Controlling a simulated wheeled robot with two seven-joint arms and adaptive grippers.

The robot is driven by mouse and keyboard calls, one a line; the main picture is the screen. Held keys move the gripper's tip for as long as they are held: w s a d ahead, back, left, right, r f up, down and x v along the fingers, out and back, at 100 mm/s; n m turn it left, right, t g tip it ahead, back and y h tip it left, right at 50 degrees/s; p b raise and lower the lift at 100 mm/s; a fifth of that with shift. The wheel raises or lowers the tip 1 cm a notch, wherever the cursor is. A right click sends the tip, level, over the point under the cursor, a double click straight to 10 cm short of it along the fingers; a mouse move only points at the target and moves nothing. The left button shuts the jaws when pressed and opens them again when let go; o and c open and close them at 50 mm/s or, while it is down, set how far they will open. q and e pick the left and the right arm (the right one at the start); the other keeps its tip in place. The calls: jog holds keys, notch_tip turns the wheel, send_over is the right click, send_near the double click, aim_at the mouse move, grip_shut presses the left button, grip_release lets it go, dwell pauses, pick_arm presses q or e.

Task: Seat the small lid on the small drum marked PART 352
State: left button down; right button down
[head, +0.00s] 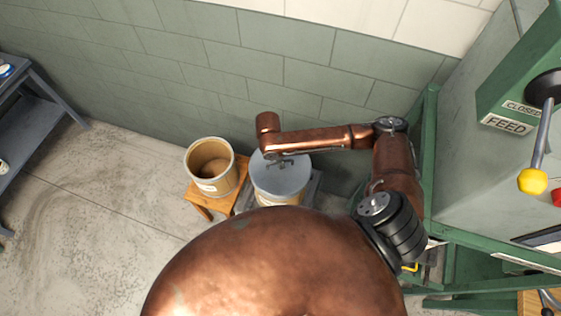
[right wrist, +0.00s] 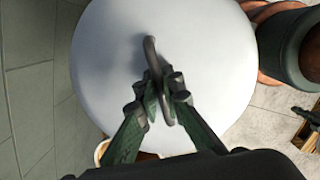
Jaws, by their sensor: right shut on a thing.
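The round grey lid (head: 281,182) is over a tan drum (head: 272,201) beside the wall. In the right wrist view the pale lid (right wrist: 205,45) fills the middle. My right gripper (head: 282,162) is above the lid; in the right wrist view its fingers (right wrist: 165,98) are closed on the lid's upright loop handle (right wrist: 151,50). Only a little of the drum's side shows, so I cannot tell whether the lid rests fully on the rim. The drum's label is hidden or unreadable. My left gripper is out of view.
An open tan drum (head: 226,186) with a white, unreadable label stands on a wooden stool (head: 205,209) to the left. The green machine (head: 520,128) with its yellow-knobbed lever stands at the right. The tiled wall is close behind. Floor at left is clear.

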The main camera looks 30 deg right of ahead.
dwell(0.3)
jog(key=c, duration=2)
grip_release()
jog(key=shift+o, duration=0.6)
jog(key=o, duration=0.4)
jog(key=shift+o, duration=0.2)
notch_tip(320, 180, up, 9)
jog(key=p, duration=1)
jog(key=shift+r, duration=0.15)
notch_tip(320, 180, up, 3)
jog(key=p, duration=0.3)
